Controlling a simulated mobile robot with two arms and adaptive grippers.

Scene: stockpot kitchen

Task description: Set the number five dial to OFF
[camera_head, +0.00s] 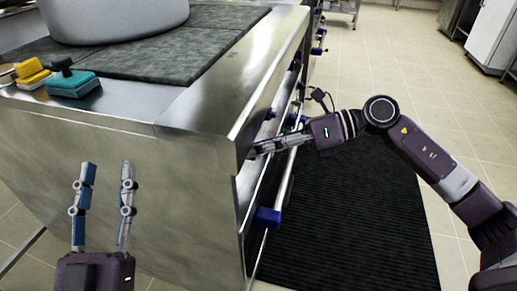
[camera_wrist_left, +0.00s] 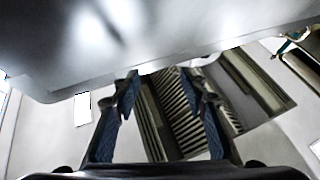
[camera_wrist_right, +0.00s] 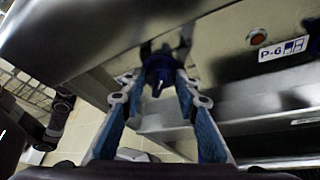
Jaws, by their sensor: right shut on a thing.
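My right gripper (camera_head: 256,150) reaches to the front face of the steel stove (camera_head: 170,110), where the stove edge hides its fingertips. In the right wrist view, my right gripper (camera_wrist_right: 157,82) is shut on a blue dial (camera_wrist_right: 160,66) under the stove's overhanging edge. The dial's number and markings cannot be read. A label (camera_wrist_right: 283,48) reading like "P-6" and a round orange light (camera_wrist_right: 258,37) sit on the panel to its right. My left gripper (camera_head: 107,170) is open and empty before the stove's side panel.
A large pot (camera_head: 115,15) stands on the dark cooktop. Another blue knob (camera_head: 268,217) shows lower on the front, near a long rail. A black mat (camera_head: 350,220) covers the floor there.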

